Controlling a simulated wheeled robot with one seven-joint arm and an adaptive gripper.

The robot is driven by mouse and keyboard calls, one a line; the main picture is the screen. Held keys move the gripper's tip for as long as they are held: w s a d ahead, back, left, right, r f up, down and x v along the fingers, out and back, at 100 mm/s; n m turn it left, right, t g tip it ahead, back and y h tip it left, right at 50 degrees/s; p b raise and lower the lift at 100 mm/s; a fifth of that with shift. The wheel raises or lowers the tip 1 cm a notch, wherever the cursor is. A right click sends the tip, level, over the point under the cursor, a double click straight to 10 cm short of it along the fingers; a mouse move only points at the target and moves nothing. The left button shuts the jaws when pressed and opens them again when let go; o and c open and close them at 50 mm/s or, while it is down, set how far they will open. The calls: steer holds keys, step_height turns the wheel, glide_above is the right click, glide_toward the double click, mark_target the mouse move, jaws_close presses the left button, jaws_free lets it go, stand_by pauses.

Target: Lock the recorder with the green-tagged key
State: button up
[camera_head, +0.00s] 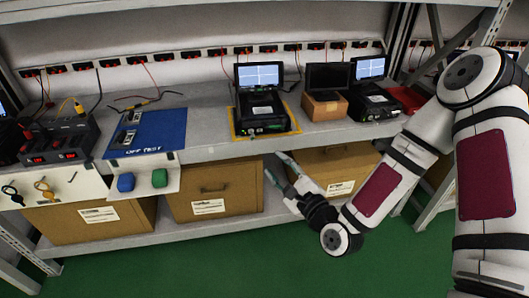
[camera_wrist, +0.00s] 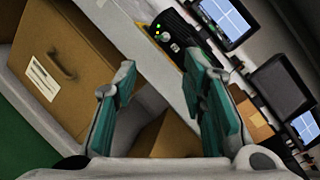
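A black recorder (camera_head: 262,112) with a lit screen stands on a yellow-bordered patch of the bench; its front, with small lights and a round knob or lock, shows in the wrist view (camera_wrist: 172,38). A green tag (camera_head: 159,178) hangs on the white front panel below the blue mat, right of a blue tag (camera_head: 126,182). The key on the green tag is too small to make out. My gripper (camera_head: 277,168) is open and empty, just below the bench edge near the recorder. Its two fingers are wide apart in the wrist view (camera_wrist: 164,75).
A second black device (camera_head: 376,102) with a lit screen and a wooden box (camera_head: 324,106) stand to the right. The blue mat (camera_head: 150,130) holds small parts. A black switch box (camera_head: 60,142) is at left. Green floor lies in front.

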mark_target(256, 141)
steer(key=b+x, duration=0.3)
steer(key=x, duration=1)
steer(key=shift+w+a+r, duration=0.1)
steer(key=shift+w, duration=0.15)
steer(key=shift+c, duration=0.6)
jaws_close()
